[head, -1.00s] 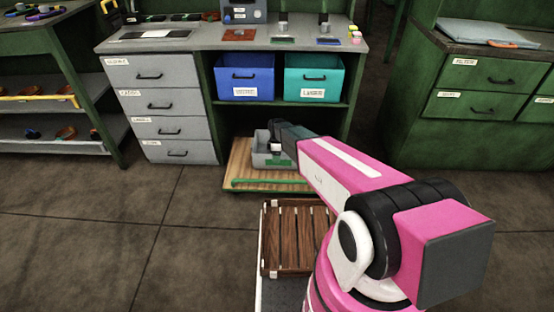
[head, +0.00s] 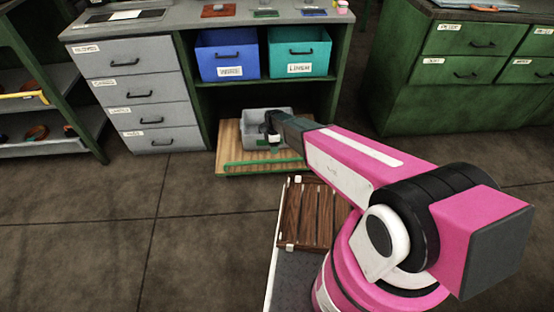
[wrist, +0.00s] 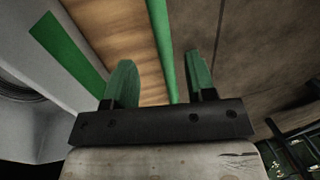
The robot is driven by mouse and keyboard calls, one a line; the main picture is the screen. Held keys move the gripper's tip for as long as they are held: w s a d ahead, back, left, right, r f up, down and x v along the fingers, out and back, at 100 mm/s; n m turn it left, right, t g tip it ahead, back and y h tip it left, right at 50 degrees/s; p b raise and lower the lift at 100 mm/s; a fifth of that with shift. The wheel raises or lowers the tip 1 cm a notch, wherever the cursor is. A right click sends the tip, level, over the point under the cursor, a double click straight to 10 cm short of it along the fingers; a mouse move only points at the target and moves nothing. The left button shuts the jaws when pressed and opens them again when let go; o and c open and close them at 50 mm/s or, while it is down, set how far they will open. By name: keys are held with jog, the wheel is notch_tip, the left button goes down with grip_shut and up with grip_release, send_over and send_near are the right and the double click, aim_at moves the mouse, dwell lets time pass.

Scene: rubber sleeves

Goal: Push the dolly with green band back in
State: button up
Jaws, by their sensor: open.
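The dolly (head: 230,160) is a low wooden platform with a green band (head: 250,164) along its front edge. It sits low at the workbench's open bay, its front sticking out onto the floor. A grey bin (head: 253,128) stands on it. My gripper (head: 273,142) is over the dolly at the bin's front; my arm hides the dolly's right part. In the wrist view my open green fingers (wrist: 161,80) are empty. The green band (wrist: 158,35) runs between them in the picture, with wood on its left and floor on its right. I cannot tell whether they touch it.
The workbench (head: 200,30) has grey drawers (head: 150,95) on the left. A blue bin (head: 228,55) and a teal bin (head: 298,52) sit on its shelf above the dolly. A slatted wooden crate (head: 312,215) is in front of me. Floor at left is clear.

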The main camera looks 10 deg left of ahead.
jog(key=f, duration=0.2)
jog(key=s+f, duration=0.1)
jog(key=f, duration=0.5)
jog(key=shift+s+d, duration=0.15)
jog(key=shift+s, duration=0.15)
jog(key=shift+w, duration=0.1)
grip_shut()
